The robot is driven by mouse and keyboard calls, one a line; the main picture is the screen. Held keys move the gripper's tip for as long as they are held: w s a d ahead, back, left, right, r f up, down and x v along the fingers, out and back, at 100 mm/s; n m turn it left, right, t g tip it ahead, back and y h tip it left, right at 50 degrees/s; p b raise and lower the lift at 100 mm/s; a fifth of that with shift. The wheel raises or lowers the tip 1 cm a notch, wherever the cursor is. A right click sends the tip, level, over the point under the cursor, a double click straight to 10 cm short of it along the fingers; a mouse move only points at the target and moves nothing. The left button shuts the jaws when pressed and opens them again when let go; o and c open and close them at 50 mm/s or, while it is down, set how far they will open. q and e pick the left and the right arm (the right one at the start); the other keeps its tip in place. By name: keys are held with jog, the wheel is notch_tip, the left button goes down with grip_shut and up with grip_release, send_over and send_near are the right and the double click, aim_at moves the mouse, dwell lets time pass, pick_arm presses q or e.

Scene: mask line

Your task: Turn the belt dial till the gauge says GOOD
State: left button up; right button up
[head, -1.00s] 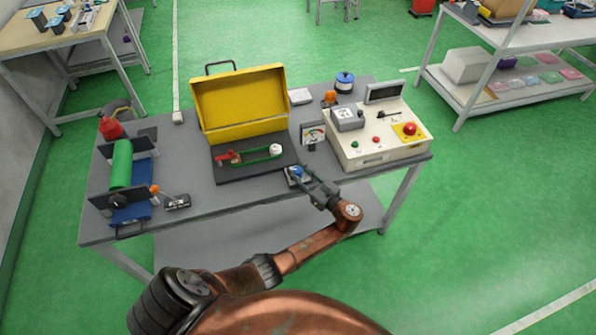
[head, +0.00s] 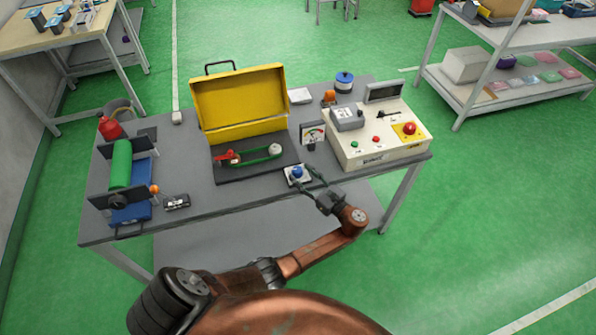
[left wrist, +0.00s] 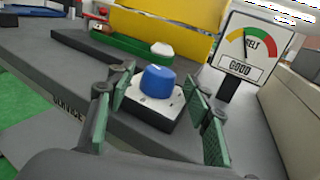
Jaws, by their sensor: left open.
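The belt dial is a blue knob (head: 297,172) on a small white-topped box at the table's front edge; it also shows in the left wrist view (left wrist: 157,82). The gauge (head: 312,134) stands behind it. In the left wrist view the gauge (left wrist: 244,50) reads BELT, its needle points up near the green band, and its lower window says GOOD. My left gripper (head: 309,181) is open and empty, just right of and in front of the knob. In the left wrist view its fingers (left wrist: 158,122) are spread apart, with the knob beyond and between them. My right gripper is not in view.
A green belt (head: 262,158) lies on a dark base before an open yellow cover (head: 240,103). A cream control box (head: 372,146) with buttons stands to the right. A green roller (head: 121,164) is at the left. The table front is mostly clear.

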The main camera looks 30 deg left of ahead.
pick_arm(q)
jog(key=v, duration=0.9)
jog(key=shift+d, duration=0.15)
